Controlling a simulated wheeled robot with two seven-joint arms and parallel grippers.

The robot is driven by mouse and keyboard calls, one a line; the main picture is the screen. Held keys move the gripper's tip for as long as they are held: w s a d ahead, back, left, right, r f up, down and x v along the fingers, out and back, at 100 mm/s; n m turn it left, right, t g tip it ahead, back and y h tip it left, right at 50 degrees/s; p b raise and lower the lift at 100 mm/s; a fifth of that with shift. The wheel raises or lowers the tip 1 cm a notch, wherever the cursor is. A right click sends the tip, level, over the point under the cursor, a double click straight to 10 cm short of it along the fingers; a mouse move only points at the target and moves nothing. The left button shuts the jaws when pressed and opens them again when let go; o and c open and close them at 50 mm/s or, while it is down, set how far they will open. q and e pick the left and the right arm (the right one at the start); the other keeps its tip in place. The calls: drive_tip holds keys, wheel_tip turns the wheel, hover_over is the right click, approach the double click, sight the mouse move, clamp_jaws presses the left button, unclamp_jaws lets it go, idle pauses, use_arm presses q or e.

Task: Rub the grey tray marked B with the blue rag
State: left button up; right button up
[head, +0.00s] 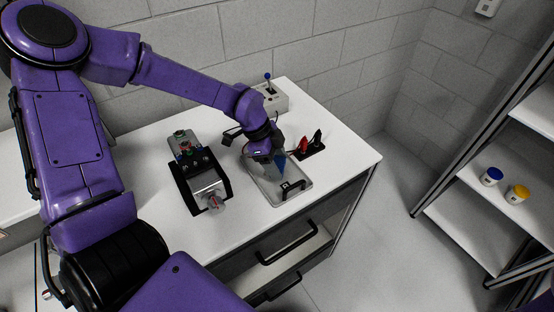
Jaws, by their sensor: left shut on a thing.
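The grey tray (268,190) lies on the white worktop, near its front edge. It has a raised rim and a black handle at its near right side. No letter can be read on it from here. My left gripper (278,160) reaches down over the back part of the tray. It is shut on the blue rag (281,167), of which only a small patch shows below the fingers. Whether the rag touches the tray floor cannot be told. The gripper and wrist hide the tray's far side. My right gripper is not in view.
A black-framed servo device (205,182) stands left of the tray. A black holder (310,152) with a red and a black item is behind it on the right. A grey joystick box (272,100) stands at the back. Shelves (465,225) with two jars are far right.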

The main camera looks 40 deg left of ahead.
use_arm(q)
drive_tip(key=shift+w+f, duration=0.1)
drive_tip(key=shift+w, duration=0.05)
drive_tip(key=shift+f, duration=0.15)
drive_tip(key=shift+f+b, duration=0.7)
drive_tip(key=shift+b, duration=0.1)
